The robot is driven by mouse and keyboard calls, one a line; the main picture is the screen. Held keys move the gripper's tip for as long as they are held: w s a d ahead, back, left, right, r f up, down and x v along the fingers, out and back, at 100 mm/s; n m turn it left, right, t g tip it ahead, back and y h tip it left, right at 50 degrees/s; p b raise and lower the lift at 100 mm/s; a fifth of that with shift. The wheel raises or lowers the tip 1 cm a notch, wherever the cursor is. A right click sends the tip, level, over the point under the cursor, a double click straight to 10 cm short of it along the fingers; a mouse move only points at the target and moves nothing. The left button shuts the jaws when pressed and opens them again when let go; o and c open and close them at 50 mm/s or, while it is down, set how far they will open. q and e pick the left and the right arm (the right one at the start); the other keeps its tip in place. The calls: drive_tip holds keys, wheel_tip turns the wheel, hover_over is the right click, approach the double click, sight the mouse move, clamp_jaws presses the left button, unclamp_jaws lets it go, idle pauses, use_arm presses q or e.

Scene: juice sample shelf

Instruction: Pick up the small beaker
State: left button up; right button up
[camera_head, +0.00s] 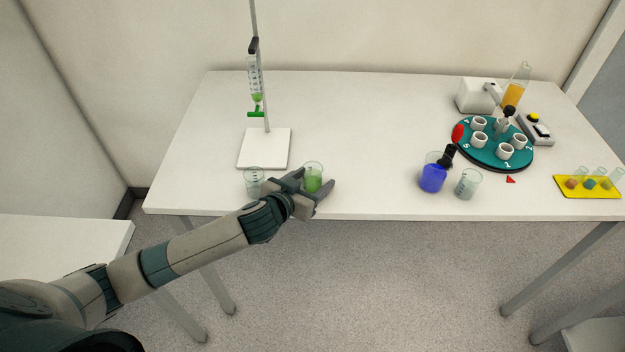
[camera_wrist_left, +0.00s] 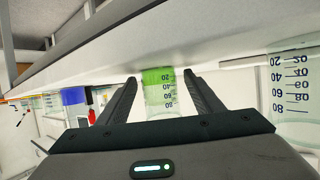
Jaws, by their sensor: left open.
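A small beaker (camera_head: 313,178) with green liquid stands near the front edge of the white table; it also shows in the left wrist view (camera_wrist_left: 158,90). My left gripper (camera_head: 311,190) is open, with one finger on each side of this beaker. In the wrist view a narrow gap seems to show between the glass and the fingers; I cannot tell whether either touches it. A second, clear beaker (camera_head: 254,182) stands just left of the gripper, and is large at the right of the wrist view (camera_wrist_left: 292,85). My right gripper is not in view.
A stand with a white base (camera_head: 264,150) holds a burette (camera_head: 255,78) behind the beakers. The table's middle is clear.

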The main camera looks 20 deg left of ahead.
sight(312, 171)
use_arm(q)
drive_tip(key=shift+c, duration=0.7)
drive_tip(key=c, duration=1)
drive_tip(key=shift+c, duration=0.3)
drive_tip(key=shift+r, duration=0.1)
drive_tip(key=shift+r, duration=0.45)
drive_tip(key=r+b, duration=0.1)
drive_tip(key=r, duration=0.2)
drive_tip(key=shift+d+r, duration=0.15)
drive_tip(key=shift+d, duration=0.05)
drive_tip(key=s+d+r+b, duration=0.2)
drive_tip(key=d+r, duration=0.4)
drive_tip(key=d, duration=0.5)
drive_tip(key=shift+s+r+b, duration=0.35)
drive_tip(key=shift+s, duration=0.15)
